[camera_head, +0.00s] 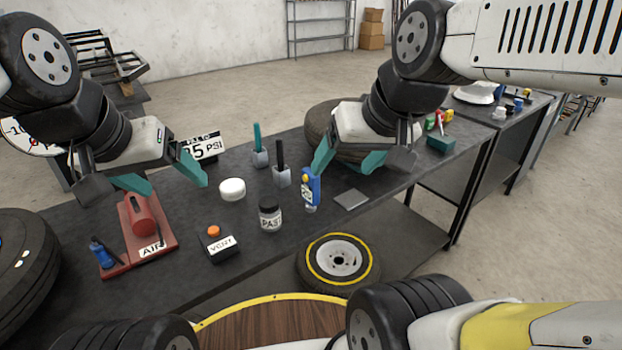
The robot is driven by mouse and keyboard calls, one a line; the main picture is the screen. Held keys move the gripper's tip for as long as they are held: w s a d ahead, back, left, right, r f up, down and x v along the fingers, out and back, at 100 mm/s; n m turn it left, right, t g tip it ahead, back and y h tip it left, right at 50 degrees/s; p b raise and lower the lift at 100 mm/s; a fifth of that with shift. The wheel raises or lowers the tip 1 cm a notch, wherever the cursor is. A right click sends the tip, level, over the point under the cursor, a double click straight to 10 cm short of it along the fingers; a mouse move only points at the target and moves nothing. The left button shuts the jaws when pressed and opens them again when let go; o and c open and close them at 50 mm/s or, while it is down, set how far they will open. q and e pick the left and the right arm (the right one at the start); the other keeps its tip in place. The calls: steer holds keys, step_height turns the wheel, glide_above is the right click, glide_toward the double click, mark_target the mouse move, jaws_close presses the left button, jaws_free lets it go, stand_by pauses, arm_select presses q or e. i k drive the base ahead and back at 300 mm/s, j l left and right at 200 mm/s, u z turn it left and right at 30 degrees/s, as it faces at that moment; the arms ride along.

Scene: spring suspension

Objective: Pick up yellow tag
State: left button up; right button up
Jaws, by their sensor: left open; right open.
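I cannot make out a separate yellow tag on the table. A small blue tool (312,190) with a yellow part near its top and a pale label stands near the table's front edge. My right gripper (346,163) is open and empty, its teal fingers apart; its left finger is close to the blue tool's top, and I cannot tell whether they touch. A flat grey square plate (351,199) lies just right of the blue tool. My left gripper (162,178) is open and empty near the red AIR unit (140,222).
On the dark table (190,292) stand a white round tub (232,190), a dark jar (270,217), a VENT box (223,248) and a PSI sign (203,147). A tire (328,125) lies behind my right gripper. A yellow-ringed wheel (338,262) is below the front edge.

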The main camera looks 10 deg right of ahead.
mark_target(448, 114)
steer(key=j+z, duration=0.4)
steer(key=z, duration=0.2)
steer(key=u, duration=0.95)
steer(key=z, duration=1.75)
steer(key=u, duration=0.45)
steer(key=i+l+u, duration=0.5)
steer(key=l+u, duration=0.2)
steer(key=l, duration=0.1)
